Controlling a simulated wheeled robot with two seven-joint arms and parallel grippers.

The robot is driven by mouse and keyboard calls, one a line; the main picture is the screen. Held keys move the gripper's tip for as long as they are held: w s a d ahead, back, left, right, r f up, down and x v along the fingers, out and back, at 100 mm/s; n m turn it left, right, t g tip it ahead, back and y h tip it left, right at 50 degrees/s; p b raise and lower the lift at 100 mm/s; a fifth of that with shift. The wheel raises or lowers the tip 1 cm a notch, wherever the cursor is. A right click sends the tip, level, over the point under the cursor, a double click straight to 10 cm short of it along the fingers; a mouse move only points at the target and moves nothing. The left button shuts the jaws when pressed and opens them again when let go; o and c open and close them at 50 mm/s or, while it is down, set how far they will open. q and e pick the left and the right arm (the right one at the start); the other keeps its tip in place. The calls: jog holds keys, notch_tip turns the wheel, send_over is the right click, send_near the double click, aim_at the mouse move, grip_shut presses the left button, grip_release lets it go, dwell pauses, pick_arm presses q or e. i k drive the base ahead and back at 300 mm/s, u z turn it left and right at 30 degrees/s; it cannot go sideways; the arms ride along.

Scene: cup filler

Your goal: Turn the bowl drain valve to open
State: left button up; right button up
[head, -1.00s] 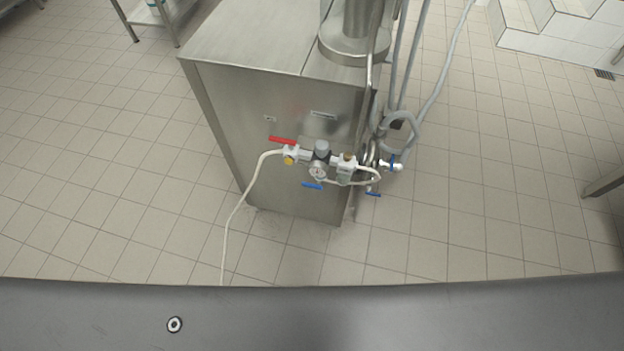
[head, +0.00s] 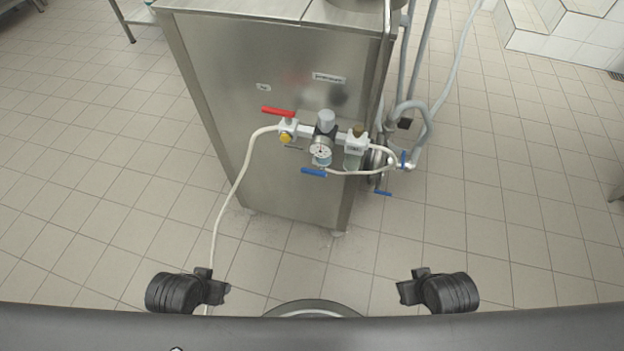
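A steel filler machine (head: 285,100) stands ahead, with a row of fittings on its near face. Blue handles show at three places: a lever under the gauge (head: 314,172), a small lower handle (head: 383,193) and an upright handle at the right-hand pipe end (head: 403,159). I cannot tell which one belongs to the bowl drain valve, or its setting. A dark part at bottom left (head: 188,291) and another at bottom right (head: 438,291) are mine, apparently the left and right gripper ends. Both are apart from the machine. Their fingers cannot be made out.
A white hose (head: 232,195) runs down to the floor. Grey hoses (head: 418,105) hang on the right. The tiled floor (head: 480,220) is clear on both sides.

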aim_at(321, 173)
jog(key=u, duration=1.55)
jog(key=k, duration=1.15)
jog(key=z, duration=1.3)
jog(key=i, duration=0.5)
jog(key=z, duration=0.05)
